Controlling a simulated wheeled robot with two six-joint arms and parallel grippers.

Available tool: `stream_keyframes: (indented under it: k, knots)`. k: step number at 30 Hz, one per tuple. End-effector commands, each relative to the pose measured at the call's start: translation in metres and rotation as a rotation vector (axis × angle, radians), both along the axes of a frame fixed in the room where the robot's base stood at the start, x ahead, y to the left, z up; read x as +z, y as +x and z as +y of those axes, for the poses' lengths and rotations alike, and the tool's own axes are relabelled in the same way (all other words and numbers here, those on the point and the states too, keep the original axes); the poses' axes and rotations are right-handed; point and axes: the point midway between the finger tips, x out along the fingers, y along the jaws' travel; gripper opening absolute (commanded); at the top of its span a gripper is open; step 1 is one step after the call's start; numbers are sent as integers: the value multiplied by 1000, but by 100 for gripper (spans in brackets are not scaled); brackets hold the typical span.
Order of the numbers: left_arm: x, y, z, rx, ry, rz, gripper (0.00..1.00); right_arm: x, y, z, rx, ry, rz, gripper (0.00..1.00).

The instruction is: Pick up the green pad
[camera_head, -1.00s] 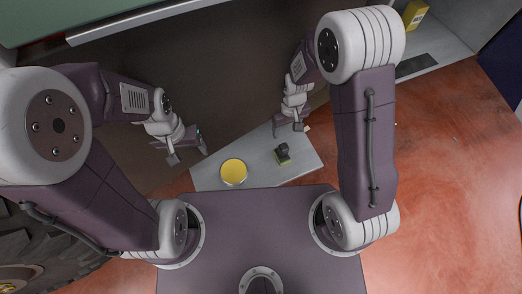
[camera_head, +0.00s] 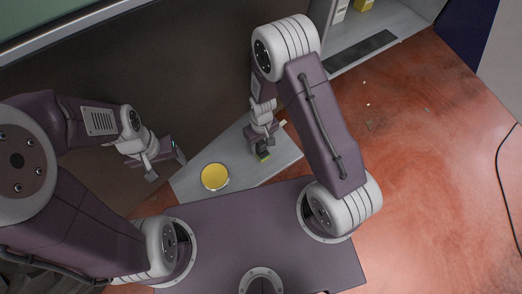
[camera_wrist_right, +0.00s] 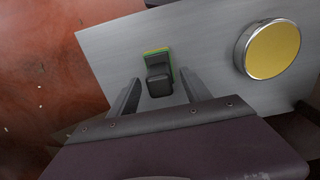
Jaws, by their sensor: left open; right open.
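The green pad (camera_wrist_right: 158,56) lies on a grey metal shelf (camera_wrist_right: 108,50), with a dark block-like handle on top of it. In the head view the pad (camera_head: 264,156) is partly hidden by my right gripper (camera_head: 264,143). In the right wrist view my right gripper (camera_wrist_right: 160,92) is open, its two fingers on either side of the dark handle with gaps between, not closed on it. My left gripper (camera_head: 166,164) is open and empty, left of the shelf and apart from the pad.
A round tin with a yellow top (camera_head: 215,177) stands on the same shelf, left of the pad; it also shows in the right wrist view (camera_wrist_right: 270,50). A dark wall rises behind the shelf. Another shelf with a yellow box (camera_head: 363,5) is at the upper right. Open reddish floor (camera_head: 430,160) lies right.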

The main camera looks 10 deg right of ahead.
Motion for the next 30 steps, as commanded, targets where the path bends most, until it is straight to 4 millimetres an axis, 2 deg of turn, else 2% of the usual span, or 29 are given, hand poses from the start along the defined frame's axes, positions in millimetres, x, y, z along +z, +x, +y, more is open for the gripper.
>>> stream_keyframes:
  k: [5,6,9,12,30]
  knots:
    - [0,0,0,0,0,0,67,0,1,0,0,1,-2,56]
    - [0,0,0,0,0,0,67,0,1,0,0,1,-2,51]
    - [0,0,0,0,0,0,67,0,0,0,0,0,-1,23]
    - [0,0,0,0,0,0,67,0,0,0,0,0,-1,0]
    - [0,0,0,0,0,0,67,0,1,0,0,1,-2,0]
